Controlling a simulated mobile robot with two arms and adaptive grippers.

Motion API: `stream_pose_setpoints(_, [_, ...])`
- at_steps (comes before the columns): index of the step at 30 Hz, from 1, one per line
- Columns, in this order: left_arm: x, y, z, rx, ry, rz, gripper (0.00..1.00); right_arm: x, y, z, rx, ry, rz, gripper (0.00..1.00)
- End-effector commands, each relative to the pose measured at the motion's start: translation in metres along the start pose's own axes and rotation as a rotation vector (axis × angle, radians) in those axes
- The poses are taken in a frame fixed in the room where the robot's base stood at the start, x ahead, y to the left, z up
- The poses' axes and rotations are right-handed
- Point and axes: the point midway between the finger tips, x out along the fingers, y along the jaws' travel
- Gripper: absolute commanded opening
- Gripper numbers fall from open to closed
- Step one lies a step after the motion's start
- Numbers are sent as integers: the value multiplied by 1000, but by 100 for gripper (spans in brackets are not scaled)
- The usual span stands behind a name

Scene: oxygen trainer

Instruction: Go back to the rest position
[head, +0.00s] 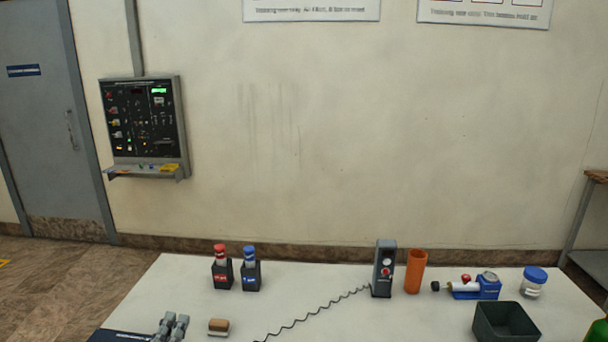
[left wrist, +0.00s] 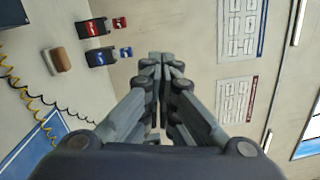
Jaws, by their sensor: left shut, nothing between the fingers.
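My left gripper (head: 172,326) shows at the bottom left of the head view, over the near left part of the white table (head: 330,300). Its fingers are together with nothing between them. In the left wrist view the gripper (left wrist: 166,62) points out ahead, its fingertips meeting, clear of the things around it. My right gripper is in neither view.
A red-capped holder (head: 221,270), a blue-capped holder (head: 250,272) and a brown-topped block (head: 218,327) stand near the gripper. A grey gauge unit (head: 383,270) with a coiled cord, an orange cylinder (head: 415,272), a blue device (head: 478,287) and a dark bin (head: 506,322) stand further right.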

Motion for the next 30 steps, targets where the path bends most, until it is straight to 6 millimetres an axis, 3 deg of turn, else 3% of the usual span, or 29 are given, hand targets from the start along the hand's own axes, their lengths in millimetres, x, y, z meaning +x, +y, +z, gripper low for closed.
stream_pose_setpoints(5, [-64, 74, 8, -540, -253, 328, 0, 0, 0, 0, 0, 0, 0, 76])
stream_pose_setpoints(10, [-146, 135, -16, -936, -479, 655, 0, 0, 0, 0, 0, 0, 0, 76])
stream_pose_setpoints(15, [-216, 161, -48, -1168, -641, 907, 0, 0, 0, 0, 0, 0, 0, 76])
stream_pose_setpoints(23, [-306, 164, -95, -1378, -828, 1225, 0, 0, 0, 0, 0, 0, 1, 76])
stream_pose_setpoints(30, [-292, 226, -107, -1352, -835, 1235, 0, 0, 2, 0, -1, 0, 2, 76])
